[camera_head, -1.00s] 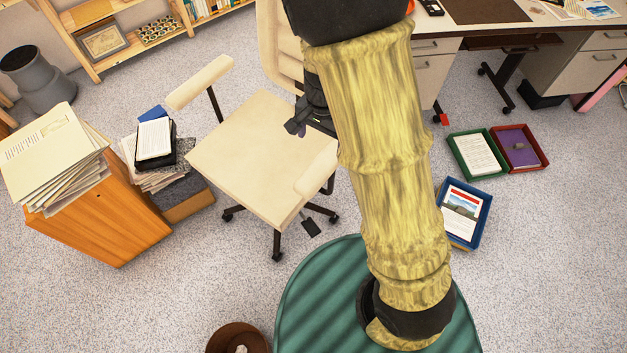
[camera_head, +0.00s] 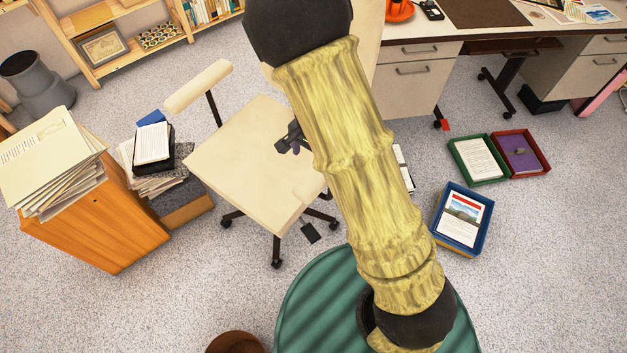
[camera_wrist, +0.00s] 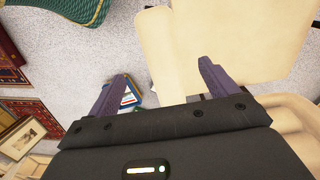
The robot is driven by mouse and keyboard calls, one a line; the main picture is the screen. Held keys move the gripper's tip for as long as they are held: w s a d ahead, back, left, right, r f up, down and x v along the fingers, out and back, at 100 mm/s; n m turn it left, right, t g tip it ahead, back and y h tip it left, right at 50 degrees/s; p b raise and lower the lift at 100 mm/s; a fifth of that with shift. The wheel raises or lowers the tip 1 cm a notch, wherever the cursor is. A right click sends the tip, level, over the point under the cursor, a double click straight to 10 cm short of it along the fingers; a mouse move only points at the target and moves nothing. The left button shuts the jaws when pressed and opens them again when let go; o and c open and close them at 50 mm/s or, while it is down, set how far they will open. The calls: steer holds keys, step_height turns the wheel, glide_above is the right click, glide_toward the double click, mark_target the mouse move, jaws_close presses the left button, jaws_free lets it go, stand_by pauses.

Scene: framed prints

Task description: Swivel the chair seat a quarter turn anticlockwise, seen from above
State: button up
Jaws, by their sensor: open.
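The cream office chair has a squarish seat (camera_head: 235,155) and a padded armrest on a dark post (camera_head: 198,87) at its left. The other armrest (camera_head: 308,187) is partly hidden behind my arm, as is most of the backrest (camera_head: 368,40). My gripper (camera_head: 290,142) is open and appears over the seat's right part in the head view; contact cannot be told. In the wrist view my gripper's fingers (camera_wrist: 160,86) are spread apart, with a cream armrest (camera_wrist: 157,50) seen between them and the seat (camera_wrist: 250,40) beyond the right finger.
A wooden cabinet (camera_head: 95,220) with stacked papers stands left of the chair, beside a pile of books (camera_head: 155,150). A desk (camera_head: 415,75) stands at upper right. Blue (camera_head: 462,215), green (camera_head: 478,158) and red (camera_head: 520,150) trays lie on the floor at right.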

mark_target(313, 178)
step_height(313, 178, down, 12)
steer(key=shift+r+b, duration=0.15)
steer(key=shift+b, duration=1)
steer(key=c, duration=1.4)
